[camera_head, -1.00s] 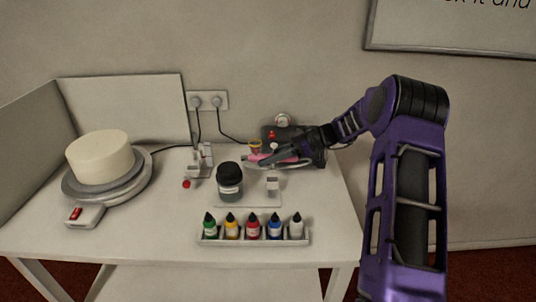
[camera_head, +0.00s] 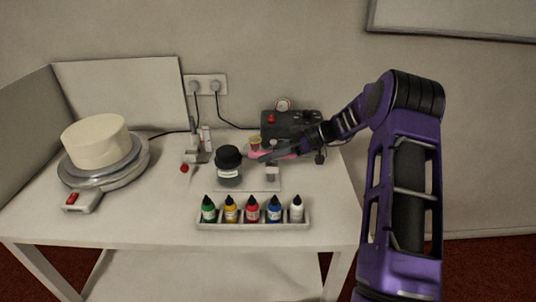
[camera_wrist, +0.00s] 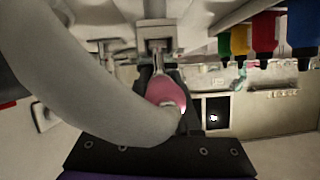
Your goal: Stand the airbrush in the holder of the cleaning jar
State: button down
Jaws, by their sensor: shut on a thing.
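The airbrush (camera_head: 286,154), pink with metal parts, is in my gripper (camera_head: 268,154) above the back of the cleaning jar's base. In the wrist view the dark gripper (camera_wrist: 168,100) is shut on its pink body (camera_wrist: 166,90), and a slim metal part runs up toward a pale block, the holder (camera_wrist: 155,32). Contact between them cannot be told. The cleaning jar (camera_head: 229,172) has a black lid and stands to the left of my gripper. The holder (camera_head: 272,172) stands on the same base, right of the jar, just below my gripper in the picture.
A tray of paint bottles (camera_head: 252,222) lies in front. A dark compressor (camera_head: 292,124) stands behind my gripper. A small stand (camera_head: 193,150) is at the back left. A white cake (camera_head: 95,137) sits on a turntable at the left. A thick grey curved shape (camera_wrist: 85,75) blocks part of the wrist view.

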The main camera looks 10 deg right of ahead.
jog(key=shift+f+b, duration=0.25)
jog(key=shift+b, duration=0.05)
jog(key=c, duration=0.6)
grip_release()
jog(key=shift+o, duration=0.2)
jog(key=shift+d, duration=0.1)
